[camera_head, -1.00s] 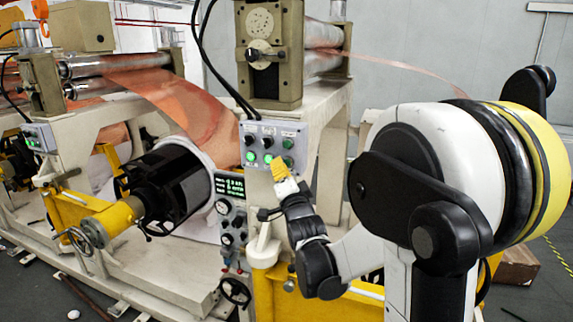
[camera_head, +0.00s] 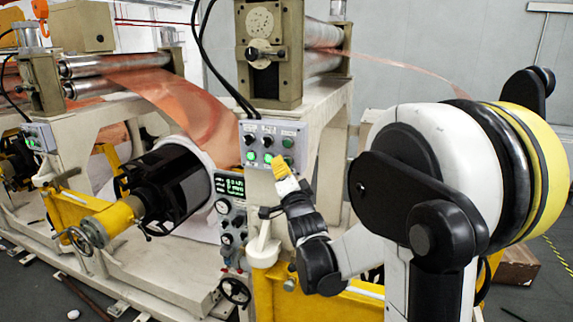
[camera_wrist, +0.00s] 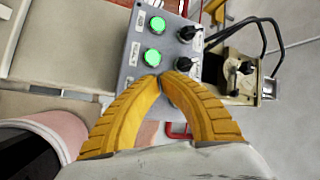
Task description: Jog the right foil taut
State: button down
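A grey control panel (camera_head: 268,143) with lit green buttons and black knobs faces me on the white machine frame. In the wrist view the panel (camera_wrist: 133,62) shows two lit green buttons (camera_wrist: 153,57) and black knobs (camera_wrist: 187,33). A broad copper foil (camera_head: 185,100) slopes toward the reel; a thin copper strip (camera_head: 410,65) runs right from the right rollers.
A black reel (camera_head: 165,185) on a yellow shaft stands left of the panel. A small green display (camera_head: 231,186), gauges and a handwheel (camera_head: 235,291) lie below. The right rollers (camera_head: 323,34) sit above.

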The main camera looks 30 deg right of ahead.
jog(key=shift+w+d, duration=0.35)
jog(key=shift+d, duration=0.1)
dwell(0.9)
jog(key=shift+a, duration=0.1)
dwell(3.0)
jog(key=shift+s+a, duration=0.55)
jog(key=shift+s+a, duration=0.8)
jog(key=shift+a, duration=0.2)
jog(key=shift+s+a, duration=0.75)
jog(key=shift+a, duration=0.25)
